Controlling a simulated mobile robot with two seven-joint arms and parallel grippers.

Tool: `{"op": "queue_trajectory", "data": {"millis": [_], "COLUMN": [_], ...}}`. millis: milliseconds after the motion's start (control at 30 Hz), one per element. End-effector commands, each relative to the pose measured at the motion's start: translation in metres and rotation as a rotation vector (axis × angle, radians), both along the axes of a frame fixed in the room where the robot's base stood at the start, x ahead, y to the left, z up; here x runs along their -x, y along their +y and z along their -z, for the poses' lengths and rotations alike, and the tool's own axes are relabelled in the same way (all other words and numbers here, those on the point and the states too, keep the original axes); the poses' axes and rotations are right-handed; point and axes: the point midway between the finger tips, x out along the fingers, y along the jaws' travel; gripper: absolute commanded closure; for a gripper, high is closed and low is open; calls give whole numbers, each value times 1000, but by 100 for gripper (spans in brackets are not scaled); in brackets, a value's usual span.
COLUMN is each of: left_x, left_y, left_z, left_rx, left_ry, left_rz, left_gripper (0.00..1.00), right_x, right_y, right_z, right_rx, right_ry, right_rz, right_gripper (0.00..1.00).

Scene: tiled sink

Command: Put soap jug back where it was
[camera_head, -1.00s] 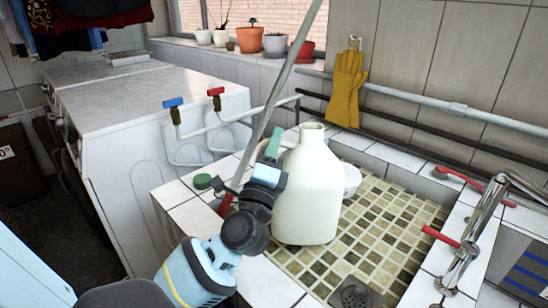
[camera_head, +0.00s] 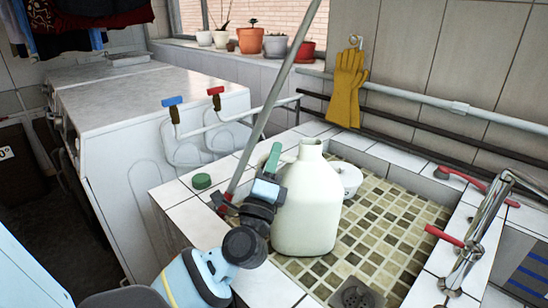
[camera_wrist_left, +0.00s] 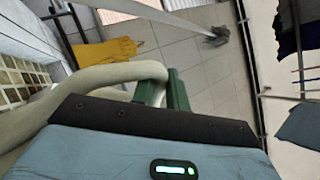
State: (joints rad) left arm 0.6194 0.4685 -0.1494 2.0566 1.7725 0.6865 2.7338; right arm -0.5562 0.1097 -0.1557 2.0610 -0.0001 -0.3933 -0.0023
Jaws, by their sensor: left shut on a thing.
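The soap jug (camera_head: 307,205) is a large pale cream bottle with an open neck, upright over the tiled sink basin in the head view. My left gripper (camera_head: 274,158), with green fingers, is at the jug's left side. In the left wrist view its green fingers (camera_wrist_left: 166,88) are closed on the jug's looped handle (camera_wrist_left: 125,74). I cannot tell whether the jug's base touches the basin floor or the near ledge. My right gripper is not in view.
A green cap (camera_head: 201,181) lies on the white tiled ledge. A pole (camera_head: 272,100) leans beside the gripper. A white container (camera_head: 348,178) stands behind the jug. The faucet (camera_head: 475,240) is at the right. The basin floor (camera_head: 395,215) is free right of the jug.

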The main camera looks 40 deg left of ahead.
Motion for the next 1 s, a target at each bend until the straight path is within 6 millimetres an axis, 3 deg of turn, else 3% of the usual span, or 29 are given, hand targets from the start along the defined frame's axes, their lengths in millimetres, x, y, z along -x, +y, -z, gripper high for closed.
{"op": "queue_trajectory", "data": {"millis": [133,167,300,567,733,1000], "left_x": [1,0,0,0,0,43], "left_y": [0,0,0,0,1,-18], "left_z": [2,3,2,2,-9,28], "left_rx": [1,0,0,1,-2,3], "left_ry": [-6,-1,-2,-1,-4,4], "left_rz": [0,-1,-1,-2,-2,0], "left_gripper": [100,81,63,63,63,63], "right_x": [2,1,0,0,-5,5], "right_y": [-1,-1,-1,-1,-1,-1], "right_z": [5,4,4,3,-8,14], "right_rx": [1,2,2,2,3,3], "right_ry": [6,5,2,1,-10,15], "right_rz": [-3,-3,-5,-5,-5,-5], "right_gripper": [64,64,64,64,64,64]}}
